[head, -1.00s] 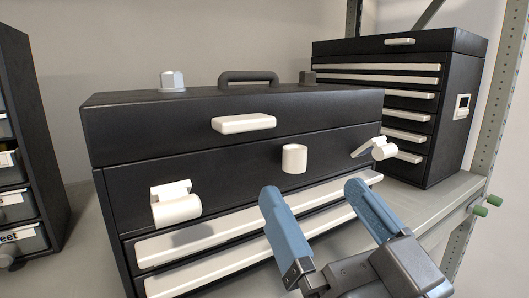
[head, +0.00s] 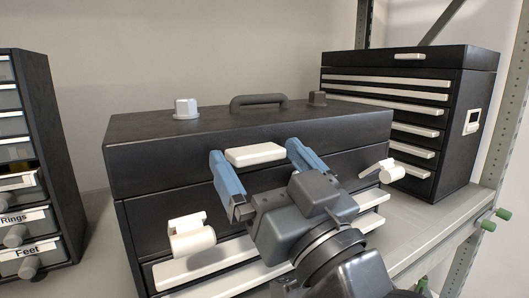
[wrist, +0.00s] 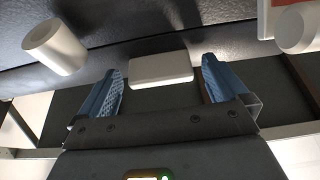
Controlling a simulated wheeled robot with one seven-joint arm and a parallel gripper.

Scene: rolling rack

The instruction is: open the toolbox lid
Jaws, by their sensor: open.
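The black toolbox (head: 150,168) stands on the shelf with its lid (head: 345,127) down. A white block handle (head: 255,153) sits on the lid's front; it also shows in the wrist view (wrist: 161,69). My gripper (head: 262,166) is open, with its blue fingers on either side of this handle. I cannot tell if they touch it. White latches are on the front at left (head: 190,238) and right (head: 386,171), apart from the lid. The white cylinder below the handle is hidden behind my gripper in the head view.
Another black drawer chest (head: 450,130) stands close at right. A labelled drawer cabinet (head: 62,150) stands at left. Space above the lid is clear.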

